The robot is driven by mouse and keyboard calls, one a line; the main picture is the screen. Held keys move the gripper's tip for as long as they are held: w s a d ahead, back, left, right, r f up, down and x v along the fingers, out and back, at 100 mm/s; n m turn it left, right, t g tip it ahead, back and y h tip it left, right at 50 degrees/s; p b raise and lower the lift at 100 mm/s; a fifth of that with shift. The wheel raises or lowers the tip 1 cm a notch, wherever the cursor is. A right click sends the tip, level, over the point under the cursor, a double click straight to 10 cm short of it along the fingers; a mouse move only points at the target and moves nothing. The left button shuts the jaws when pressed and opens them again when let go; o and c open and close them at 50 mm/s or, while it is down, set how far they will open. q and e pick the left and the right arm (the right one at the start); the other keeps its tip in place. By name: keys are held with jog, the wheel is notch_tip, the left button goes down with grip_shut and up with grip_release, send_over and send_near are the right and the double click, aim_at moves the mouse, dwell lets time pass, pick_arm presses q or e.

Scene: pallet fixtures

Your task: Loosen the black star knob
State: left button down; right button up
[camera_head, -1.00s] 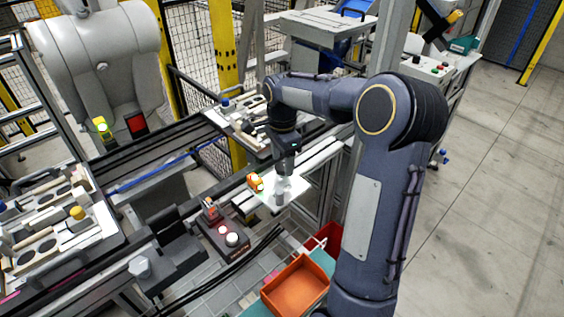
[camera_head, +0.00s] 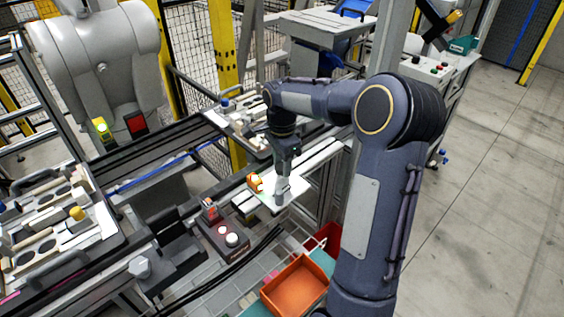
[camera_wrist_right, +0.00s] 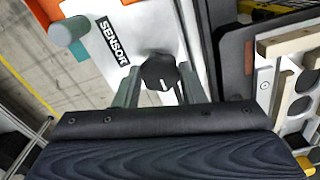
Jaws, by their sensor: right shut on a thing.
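The black star knob (camera_wrist_right: 157,70) shows in the right wrist view, with a short white mark on it. It sits at a white plate (camera_wrist_right: 115,70) lettered "SENSOR". My right gripper (camera_wrist_right: 160,80) has one finger on each side of the knob and is shut on it. In the head view my right gripper (camera_head: 283,186) reaches down onto the small white plate (camera_head: 298,184) beside the conveyor. The knob cannot be made out there, hidden by the gripper. My left gripper is not in view.
An orange part (camera_head: 255,182) and a grey-green post (camera_wrist_right: 69,31) stand close to the gripper. A button box (camera_head: 228,238) is to the left. Fixture pallets (camera_head: 45,225) lie on the conveyor. An orange bin (camera_head: 295,287) is below. The floor at right is clear.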

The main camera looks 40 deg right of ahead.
jog(key=n+p, duration=0.1)
jog(key=n, duration=0.3)
jog(key=shift+r+n, duration=0.1)
jog(key=shift+n, duration=0.3)
jog(key=n+p, duration=0.1)
jog(key=n, duration=0.4)
jog(key=n+p, duration=0.1)
jog(key=n, duration=0.8)
jog(key=shift+n+p, duration=0.35)
jog(key=shift+n, duration=0.05)
jog(key=o, duration=1)
